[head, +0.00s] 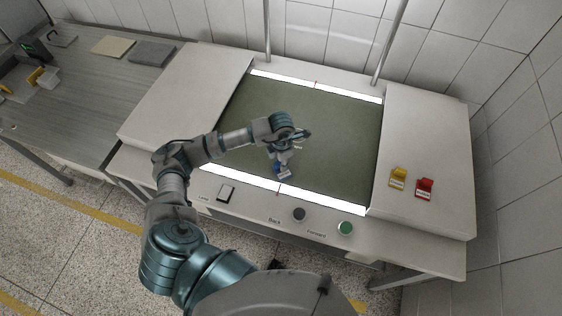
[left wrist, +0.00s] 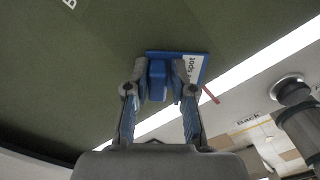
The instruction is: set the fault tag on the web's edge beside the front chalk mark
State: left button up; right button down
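The fault tag is a blue plate with a raised blue grip block and a white label partly reading "spot" (left wrist: 200,68); it shows in the head view (head: 283,173). It lies at the front edge of the dark green web (left wrist: 85,75), by the bright strip. My left gripper (left wrist: 159,90) is above it, a finger on each side of the block, seemingly closed on it; it also shows in the head view (head: 281,156). A thin red mark (left wrist: 210,95) lies just right of the tag in the left wrist view. My right gripper is out of view.
A yellow tag (head: 398,175) and a red tag (head: 424,187) stand on the table's right side. A black button (head: 299,214), a green button (head: 345,228) and a switch (head: 226,192) line the front. Two upright posts stand behind the web (head: 335,130).

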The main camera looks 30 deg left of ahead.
pick_arm(q)
jog(key=shift+o, duration=0.5)
jog(key=shift+d, duration=0.65)
jog(key=shift+r, duration=0.4)
notch_tip(320, 180, up, 11)
jog(key=shift+a+r+b, duration=0.2)
jog(key=shift+a+b, duration=0.05)
jog(key=shift+b, duration=0.15)
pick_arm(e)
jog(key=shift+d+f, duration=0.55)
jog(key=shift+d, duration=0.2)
